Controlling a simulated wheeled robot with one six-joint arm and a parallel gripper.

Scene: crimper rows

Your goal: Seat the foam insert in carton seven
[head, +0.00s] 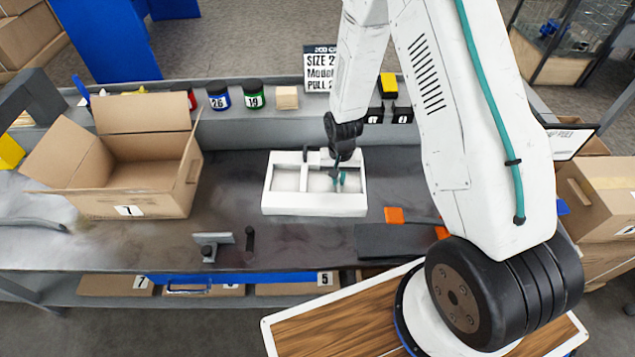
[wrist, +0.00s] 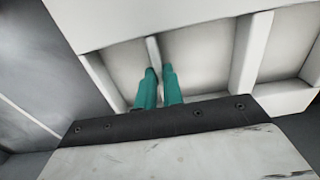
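The foam insert (head: 315,207) is a white block with recesses and thin dividers. It appears to lie flat on the grey bench, right of carton seven. Carton seven (head: 130,205) is an open brown box with flaps spread and a "7" label; its inside is partly hidden by its walls. My gripper (head: 339,181) is down at the right part of the insert. In the wrist view its teal fingers (wrist: 159,72) are close together at a thin divider of the foam insert (wrist: 205,55), and they look shut on it. The exact contact is hard to see.
A small grey stand (head: 212,243) is near the bench front. A dark flat tray (head: 393,240) and an orange block (head: 394,215) lie right of the insert. Jars (head: 218,96) line the back shelf. Bare bench lies between carton and insert.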

